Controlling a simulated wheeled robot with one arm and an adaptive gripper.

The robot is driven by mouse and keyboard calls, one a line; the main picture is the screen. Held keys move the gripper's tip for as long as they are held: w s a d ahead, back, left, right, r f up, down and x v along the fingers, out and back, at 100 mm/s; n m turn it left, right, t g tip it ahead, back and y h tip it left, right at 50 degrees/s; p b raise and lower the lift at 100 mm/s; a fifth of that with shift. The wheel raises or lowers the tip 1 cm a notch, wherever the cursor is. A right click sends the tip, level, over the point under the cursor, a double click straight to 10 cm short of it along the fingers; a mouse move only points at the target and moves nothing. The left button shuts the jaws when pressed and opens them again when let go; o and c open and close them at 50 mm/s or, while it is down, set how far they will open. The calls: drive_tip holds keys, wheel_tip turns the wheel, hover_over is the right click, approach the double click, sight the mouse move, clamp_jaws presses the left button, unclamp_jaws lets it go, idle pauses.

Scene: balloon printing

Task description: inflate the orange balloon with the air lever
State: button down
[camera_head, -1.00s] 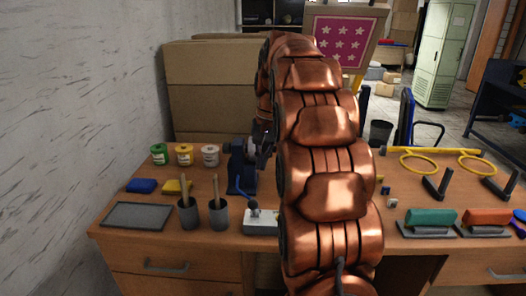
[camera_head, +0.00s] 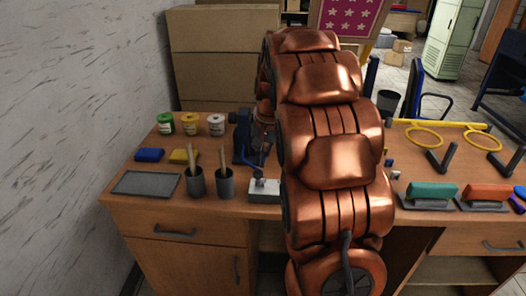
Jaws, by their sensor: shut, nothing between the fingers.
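A small white box with a dark lever (camera_head: 262,188) stands near the table's front edge, just left of my arm; I take it for the air lever. A blue hose runs from it toward a dark blue machine (camera_head: 242,138) behind it. My gripper (camera_head: 263,138) hangs at the far end of my copper arm, beside the machine's right side. It is small, dark and partly hidden by the arm. It is shut and holds nothing that I can see. I cannot tell whether it touches the machine. No orange balloon is visible; my arm covers part of the table.
Green, yellow and white pots (camera_head: 190,124) stand at the back left. Blue and yellow pads, a grey tray (camera_head: 146,183) and two dark cups with sticks (camera_head: 196,182) are in front of them. A yellow ring rack (camera_head: 425,136) and stamps with coloured handles (camera_head: 432,192) lie to the right.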

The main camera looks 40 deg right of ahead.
drive_tip(key=shift+s+a+f, duration=0.1)
drive_tip(key=shift+a+f, duration=0.05)
drive_tip(key=shift+f, duration=0.05)
idle(0.4)
drive_tip(key=shift+s+a+f+t+h+b, duration=0.4)
drive_tip(key=shift+s+a+f+b, duration=0.2)
drive_tip(key=shift+b, duration=0.7)
drive_tip(key=shift+s+f, duration=0.1)
drive_tip(key=shift+s, duration=0.05)
drive_tip(key=d+r+b, duration=0.1)
drive_tip(key=d+r, duration=0.2)
drive_tip(key=r, duration=1.1)
drive_tip(key=shift+w, duration=0.2)
